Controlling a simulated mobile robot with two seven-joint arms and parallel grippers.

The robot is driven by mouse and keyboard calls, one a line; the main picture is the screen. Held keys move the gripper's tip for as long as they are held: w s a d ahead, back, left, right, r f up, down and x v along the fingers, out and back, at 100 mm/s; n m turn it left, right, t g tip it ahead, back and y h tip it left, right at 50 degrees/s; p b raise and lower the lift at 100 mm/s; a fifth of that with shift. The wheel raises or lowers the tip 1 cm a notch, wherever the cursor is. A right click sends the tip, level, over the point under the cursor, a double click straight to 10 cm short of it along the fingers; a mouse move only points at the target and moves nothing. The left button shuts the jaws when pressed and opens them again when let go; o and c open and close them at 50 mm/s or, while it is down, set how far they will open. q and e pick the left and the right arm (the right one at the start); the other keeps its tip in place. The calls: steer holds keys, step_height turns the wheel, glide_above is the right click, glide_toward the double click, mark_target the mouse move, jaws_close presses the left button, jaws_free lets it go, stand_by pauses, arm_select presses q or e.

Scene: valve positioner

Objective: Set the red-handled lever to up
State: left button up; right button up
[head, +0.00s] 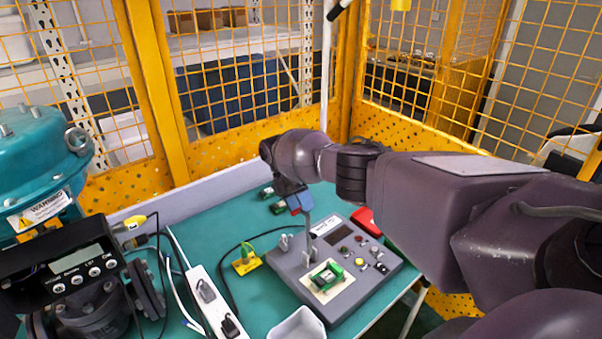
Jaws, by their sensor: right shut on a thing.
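A grey control box (345,300) sits on the teal table. A grey upright stem (308,238) rises from it toward a small patch of red (296,211), which looks like the red-handled lever's grip. My right gripper (298,203) points down above the box and is shut at this red handle. Its fingers and wrist cover most of the handle, so its exact tilt is hard to tell. My left gripper is not in view.
The box carries a green circuit piece (326,277), buttons and a small display. A red object (366,222) lies behind it at right. Yellow mesh fencing encloses the table.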

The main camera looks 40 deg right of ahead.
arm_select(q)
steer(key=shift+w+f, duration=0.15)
arm_select(e)
step_height(320, 180, up, 20)
stand_by(0.7)
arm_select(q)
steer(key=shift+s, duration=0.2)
arm_select(e)
steer(key=shift+s+f, duration=0.1)
steer(key=shift+s, duration=0.05)
